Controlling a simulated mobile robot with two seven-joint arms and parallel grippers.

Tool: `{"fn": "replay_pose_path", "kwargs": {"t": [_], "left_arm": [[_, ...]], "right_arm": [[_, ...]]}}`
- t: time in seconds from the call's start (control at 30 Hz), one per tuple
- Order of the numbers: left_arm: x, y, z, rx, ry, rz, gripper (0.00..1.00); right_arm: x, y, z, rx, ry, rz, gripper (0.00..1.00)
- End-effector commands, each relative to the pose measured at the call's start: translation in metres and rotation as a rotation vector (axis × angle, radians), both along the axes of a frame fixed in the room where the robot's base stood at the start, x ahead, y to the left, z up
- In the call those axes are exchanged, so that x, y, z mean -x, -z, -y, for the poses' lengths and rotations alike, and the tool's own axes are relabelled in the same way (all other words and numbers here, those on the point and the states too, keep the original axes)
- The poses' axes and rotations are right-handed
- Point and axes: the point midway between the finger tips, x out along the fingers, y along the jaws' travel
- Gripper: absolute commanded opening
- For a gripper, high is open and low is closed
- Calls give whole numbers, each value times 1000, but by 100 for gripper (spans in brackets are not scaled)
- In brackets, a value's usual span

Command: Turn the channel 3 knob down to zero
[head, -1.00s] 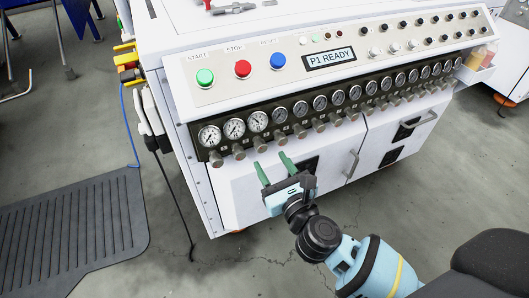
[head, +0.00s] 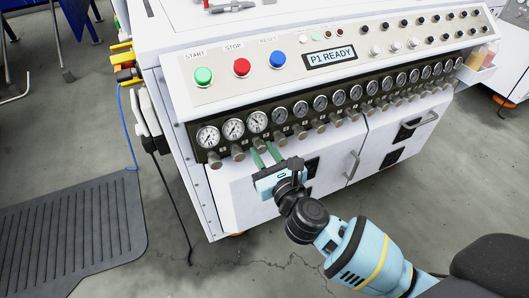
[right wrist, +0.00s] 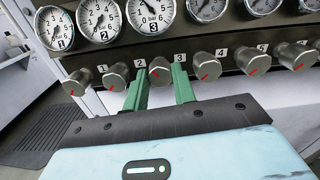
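The channel 3 knob (right wrist: 160,72) is a round metal knob with a red mark, below the third gauge (right wrist: 152,14). My right gripper (head: 266,155) reaches the knob row from below. In the right wrist view its two green fingers (right wrist: 160,80) stand on either side of the knob, seemingly against it. The fingertips' far ends are partly hidden. My left gripper is in neither view.
The channel 2 knob (right wrist: 115,77) and channel 4 knob (right wrist: 207,65) sit close beside the fingers. Above are green (head: 203,76), red (head: 242,68) and blue (head: 278,60) buttons and a display (head: 330,58) reading P1 READY. A cabinet handle (head: 352,165) is to the right.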

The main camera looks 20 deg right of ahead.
Motion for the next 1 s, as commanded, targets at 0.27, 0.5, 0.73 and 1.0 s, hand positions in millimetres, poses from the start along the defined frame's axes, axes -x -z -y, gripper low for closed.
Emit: {"fn": "replay_pose_path", "kwargs": {"t": [0.27,0.5,0.73,1.0], "left_arm": [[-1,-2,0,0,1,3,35],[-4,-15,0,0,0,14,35],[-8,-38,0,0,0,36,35],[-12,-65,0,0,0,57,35]], "right_arm": [[0,0,1,7,2,0,4],[0,-3,0,84,1,2,4],[0,-4,0,253,1,7,4],[0,-3,-1,508,1,14,4]]}}
